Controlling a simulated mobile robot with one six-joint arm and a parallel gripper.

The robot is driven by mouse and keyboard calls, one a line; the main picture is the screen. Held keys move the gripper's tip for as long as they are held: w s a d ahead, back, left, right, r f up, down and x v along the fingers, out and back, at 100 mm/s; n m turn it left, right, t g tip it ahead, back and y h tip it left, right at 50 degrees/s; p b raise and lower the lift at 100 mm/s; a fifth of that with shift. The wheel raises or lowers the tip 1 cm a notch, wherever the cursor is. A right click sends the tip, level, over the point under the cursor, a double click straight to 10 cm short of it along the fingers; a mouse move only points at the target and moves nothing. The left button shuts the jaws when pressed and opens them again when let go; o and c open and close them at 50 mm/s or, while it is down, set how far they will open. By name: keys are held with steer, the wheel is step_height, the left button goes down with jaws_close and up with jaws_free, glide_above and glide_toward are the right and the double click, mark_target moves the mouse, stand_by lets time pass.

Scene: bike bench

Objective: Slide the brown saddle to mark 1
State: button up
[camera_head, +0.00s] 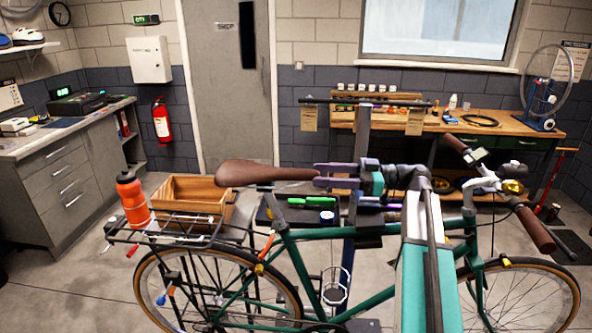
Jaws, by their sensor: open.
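The brown saddle (258,174) is on the teal bicycle (350,299), its wide end to the left and its narrow nose to the right. My gripper (322,174) is open at the nose, its fingers pointing left. The nose tip seems to lie at or between the fingertips; I cannot tell whether they touch it. The saddle's rails and post are largely hidden. I cannot make out mark 1 or any other mark.
A wooden crate (224,200) and an orange bottle (132,196) stand by the rear rack, left of the saddle. A dark tray (266,216) with green items is below my gripper. Handlebars with a brown grip (535,231) rise at right. Air above the saddle is clear.

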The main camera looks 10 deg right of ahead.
mark_target(295, 174)
steer(key=p+x, duration=0.3)
steer(key=x, duration=0.5)
steer(key=shift+a, duration=0.2)
steer(key=shift+f, duration=0.1)
jaws_close()
